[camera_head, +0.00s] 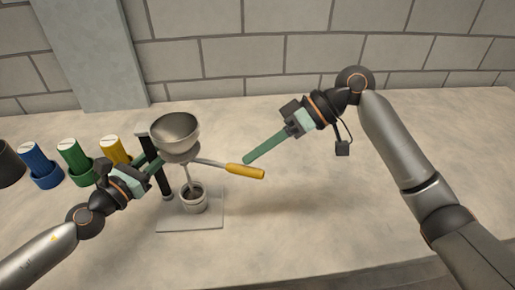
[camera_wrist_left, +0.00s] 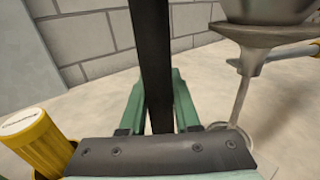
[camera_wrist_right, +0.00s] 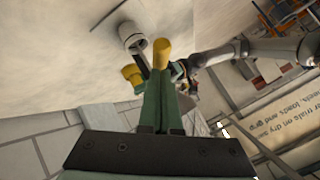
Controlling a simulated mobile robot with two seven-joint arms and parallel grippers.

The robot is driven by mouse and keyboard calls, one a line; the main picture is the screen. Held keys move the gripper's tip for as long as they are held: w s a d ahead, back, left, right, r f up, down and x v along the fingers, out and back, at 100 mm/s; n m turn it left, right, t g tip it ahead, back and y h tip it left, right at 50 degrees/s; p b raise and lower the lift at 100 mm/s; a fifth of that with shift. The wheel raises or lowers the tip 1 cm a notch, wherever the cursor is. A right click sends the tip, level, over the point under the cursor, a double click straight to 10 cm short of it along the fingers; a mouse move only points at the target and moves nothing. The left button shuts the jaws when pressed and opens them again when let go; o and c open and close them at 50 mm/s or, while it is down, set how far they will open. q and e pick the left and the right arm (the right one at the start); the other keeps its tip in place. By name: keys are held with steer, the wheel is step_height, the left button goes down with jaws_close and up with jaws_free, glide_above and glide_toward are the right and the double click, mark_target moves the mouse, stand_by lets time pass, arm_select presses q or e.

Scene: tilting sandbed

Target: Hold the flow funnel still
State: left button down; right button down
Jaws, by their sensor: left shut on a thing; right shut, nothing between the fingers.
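The flow funnel (camera_head: 175,130) is a grey metal bowl on a dark upright post (camera_head: 165,182). Below it a thin stream or spout runs down to a small grey cup (camera_head: 193,201) on a flat grey base plate (camera_head: 208,218). A lever with a yellow handle (camera_head: 246,171) sticks out to the right under the funnel. My left gripper (camera_head: 154,163) is shut on the post, with its green fingers on either side of it in the left wrist view (camera_wrist_left: 157,95). My right gripper (camera_head: 247,160) is shut and empty, its fingertips just above the yellow handle; contact cannot be told.
Blue (camera_head: 39,165), green (camera_head: 75,160) and yellow (camera_head: 115,152) capped cylinders stand in holders at the left, beside a dark container (camera_head: 9,163). A block wall (camera_head: 240,50) closes the back. The right side of the table (camera_head: 340,220) is clear.

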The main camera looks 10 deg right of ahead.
steer(key=shift+s+a, duration=0.2)
steer(key=shift+s, duration=0.35)
steer(key=shift+s+a, duration=0.2)
steer(key=shift+s, duration=0.35)
steer(key=shift+f, duration=0.1)
steer(key=shift+w, duration=0.1)
steer(key=shift+w+d, duration=0.2)
steer(key=shift+w, duration=0.5)
steer(key=shift+w+d+r, duration=0.15)
steer(key=shift+w+r, duration=0.05)
steer(key=shift+r, duration=0.2)
steer(key=a+r+v, duration=0.1)
steer(key=v, duration=1.1)
steer(key=shift+w+d+r, duration=0.15)
steer(key=shift+w+r, duration=0.05)
steer(key=shift+r, duration=0.05)
